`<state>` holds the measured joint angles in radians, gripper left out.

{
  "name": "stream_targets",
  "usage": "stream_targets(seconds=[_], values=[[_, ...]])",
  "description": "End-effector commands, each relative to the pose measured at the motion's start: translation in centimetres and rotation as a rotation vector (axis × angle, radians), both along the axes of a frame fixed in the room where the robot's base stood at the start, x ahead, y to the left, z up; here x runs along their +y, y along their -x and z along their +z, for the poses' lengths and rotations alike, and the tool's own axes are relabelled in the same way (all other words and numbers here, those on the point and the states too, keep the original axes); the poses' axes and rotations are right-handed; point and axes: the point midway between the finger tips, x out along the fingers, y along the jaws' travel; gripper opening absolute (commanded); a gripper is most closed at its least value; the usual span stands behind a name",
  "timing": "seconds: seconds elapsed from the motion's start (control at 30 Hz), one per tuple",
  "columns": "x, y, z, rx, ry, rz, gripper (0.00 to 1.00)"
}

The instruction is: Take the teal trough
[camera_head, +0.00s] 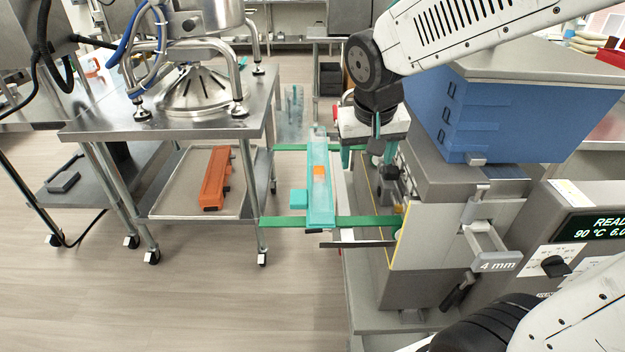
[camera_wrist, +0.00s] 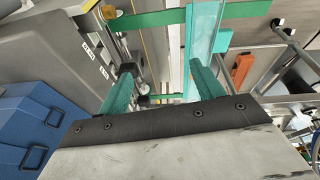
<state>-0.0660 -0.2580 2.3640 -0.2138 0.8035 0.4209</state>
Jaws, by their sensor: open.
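The teal trough (camera_head: 320,195) is a long, translucent box with an orange label and a block on its left side. It lies across two green bars (camera_head: 282,222), between the steel cart and the grey machine. My gripper (camera_head: 367,158) is open and empty, with teal fingers, right of the trough's far end in the head view. In the wrist view the trough (camera_wrist: 205,30) runs down from the top edge. The right finger of my gripper (camera_wrist: 160,85) overlaps its lower part there, so the trough is not between the fingers; whether they touch is unclear.
The grey machine (camera_head: 425,172) with a blue box (camera_head: 500,120) on it stands close right of my gripper. An orange trough (camera_head: 214,180) lies on the lower shelf of the steel cart (camera_head: 190,126). Open floor (camera_head: 200,310) lies in front of the cart.

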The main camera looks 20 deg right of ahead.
Motion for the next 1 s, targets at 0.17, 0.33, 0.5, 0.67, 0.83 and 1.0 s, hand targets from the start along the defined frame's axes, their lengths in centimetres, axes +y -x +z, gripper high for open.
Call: stream_targets(seconds=[0.17, 0.33, 0.5, 0.67, 0.83, 1.0], values=[[1.7, -7.7, -4.5, -0.063, -0.005, -0.045, 0.67], [3.3, -12.2, -7.8, -0.111, -0.028, -0.068, 0.67], [4.1, -14.0, -9.5, -0.131, -0.042, -0.075, 0.67], [4.0, -14.7, -11.2, -0.131, -0.043, -0.077, 0.67], [3.9, -15.4, -12.9, -0.131, -0.043, -0.077, 0.67], [3.8, -16.5, -15.3, -0.131, -0.044, -0.076, 0.67]])
